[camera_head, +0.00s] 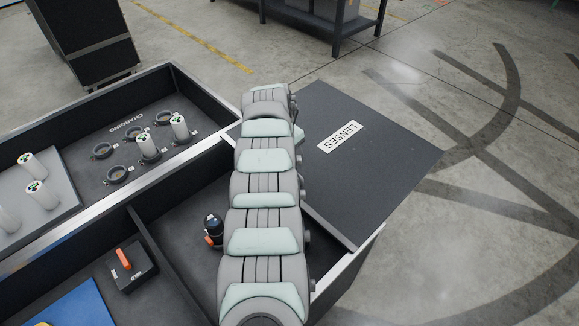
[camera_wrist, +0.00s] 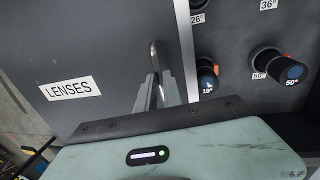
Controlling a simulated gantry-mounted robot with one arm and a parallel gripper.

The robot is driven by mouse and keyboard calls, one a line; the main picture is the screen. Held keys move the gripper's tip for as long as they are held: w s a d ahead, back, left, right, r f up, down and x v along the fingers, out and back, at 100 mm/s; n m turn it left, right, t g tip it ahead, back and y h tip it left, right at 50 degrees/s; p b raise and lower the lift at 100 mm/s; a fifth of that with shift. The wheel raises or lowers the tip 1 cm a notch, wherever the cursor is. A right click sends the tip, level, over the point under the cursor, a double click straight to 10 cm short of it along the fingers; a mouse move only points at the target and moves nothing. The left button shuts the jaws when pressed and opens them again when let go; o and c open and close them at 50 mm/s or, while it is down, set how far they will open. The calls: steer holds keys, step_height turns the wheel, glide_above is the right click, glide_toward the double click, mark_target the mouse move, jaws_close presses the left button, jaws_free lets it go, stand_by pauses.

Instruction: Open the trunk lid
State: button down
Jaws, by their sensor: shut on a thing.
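The dark grey lid (camera_head: 385,155) with a white LENSES label extends out past the right wall of the black trunk (camera_head: 345,276) in the head view. The lid (camera_wrist: 100,40) also fills the left of the wrist view. My gripper (camera_wrist: 158,88) is shut on the lid's curved metal handle (camera_wrist: 155,55), near the lid's edge. My arm hides the gripper and handle in the head view.
The charging compartment (camera_head: 100,185) holds white cylinders and round holders. A black box with an orange switch (camera_head: 131,266) and a blue panel (camera_head: 75,308) lie at lower left. A black cabinet (camera_head: 85,40) and a table (camera_head: 325,18) stand behind. Floor right of the lid is clear.

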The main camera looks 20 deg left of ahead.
steer(key=c, duration=1.5)
jaws_free()
steer(key=shift+s+r+p, duration=0.1)
steer(key=shift+r+p, duration=0.55)
step_height(320, 180, up, 9)
steer(key=s+p, duration=0.1)
steer(key=p, duration=0.3)
steer(key=shift+s+a+r, duration=0.2)
steer(key=shift+s+a, duration=0.2)
